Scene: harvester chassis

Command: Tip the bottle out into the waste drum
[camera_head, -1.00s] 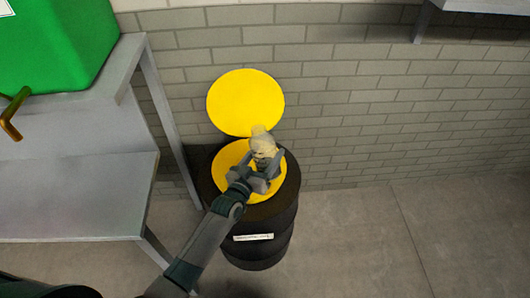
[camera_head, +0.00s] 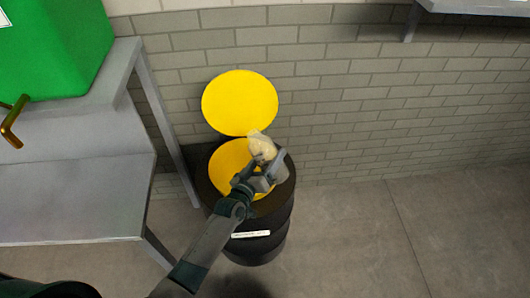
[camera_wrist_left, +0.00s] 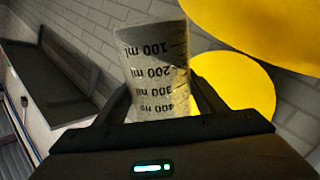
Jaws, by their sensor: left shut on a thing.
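My left gripper (camera_head: 266,172) is shut on a pale translucent bottle (camera_head: 262,148), above the right part of the waste drum's opening. The bottle leans toward the upper left. In the left wrist view the bottle (camera_wrist_left: 157,65) stands between the fingers (camera_wrist_left: 160,108), with black marks from 100 ml to 400 ml. I cannot tell whether anything is flowing out. The black waste drum (camera_head: 262,222) has a yellow inner top (camera_head: 228,155), partly hidden by the gripper and bottle. Its round yellow lid (camera_head: 240,103) stands open behind. My right gripper is not in view.
A grey metal bench (camera_head: 75,200) stands left of the drum, with a green container (camera_head: 55,50) and a brass tap (camera_head: 13,122) above. A brick wall (camera_head: 360,110) is close behind the drum. The floor (camera_head: 360,240) to the right is clear.

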